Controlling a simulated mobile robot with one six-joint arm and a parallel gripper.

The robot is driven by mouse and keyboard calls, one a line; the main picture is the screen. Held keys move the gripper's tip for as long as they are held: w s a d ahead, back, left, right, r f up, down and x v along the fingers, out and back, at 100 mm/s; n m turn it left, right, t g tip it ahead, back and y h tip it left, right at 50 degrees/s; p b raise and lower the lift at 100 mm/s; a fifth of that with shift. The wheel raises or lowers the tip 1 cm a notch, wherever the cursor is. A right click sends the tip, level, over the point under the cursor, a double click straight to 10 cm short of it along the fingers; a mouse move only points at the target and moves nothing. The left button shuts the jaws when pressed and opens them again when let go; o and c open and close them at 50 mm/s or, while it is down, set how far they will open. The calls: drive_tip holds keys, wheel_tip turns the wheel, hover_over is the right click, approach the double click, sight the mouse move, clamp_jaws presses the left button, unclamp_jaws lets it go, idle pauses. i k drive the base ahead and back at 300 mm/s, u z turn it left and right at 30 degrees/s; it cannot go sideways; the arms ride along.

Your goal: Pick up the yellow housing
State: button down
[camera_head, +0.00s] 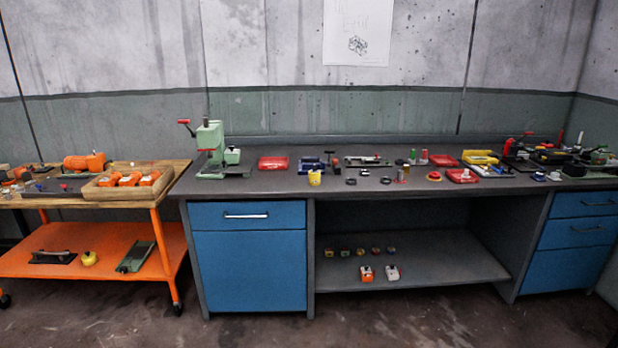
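Several yellow things show, and I cannot tell for certain which is the yellow housing. A rounded yellow object (89,259) sits on the lower orange shelf of the cart at left. A small yellow cup-like piece (315,178) stands near the front edge of the workbench. A larger flat yellow piece (480,157) lies at the back right of the bench. My gripper is not in view.
The grey workbench (250,185) has blue drawers and an open middle shelf (440,266) with small blocks. A green press (210,150) stands at its left end. The orange cart (160,228) holds a wooden tray (105,190) of orange parts. The floor in front is clear.

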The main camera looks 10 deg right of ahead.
sight(314, 179)
drive_tip(key=i, duration=0.85)
drive_tip(key=z, duration=0.1)
drive_tip(key=k, duration=0.2)
drive_tip(key=u, duration=2.9)
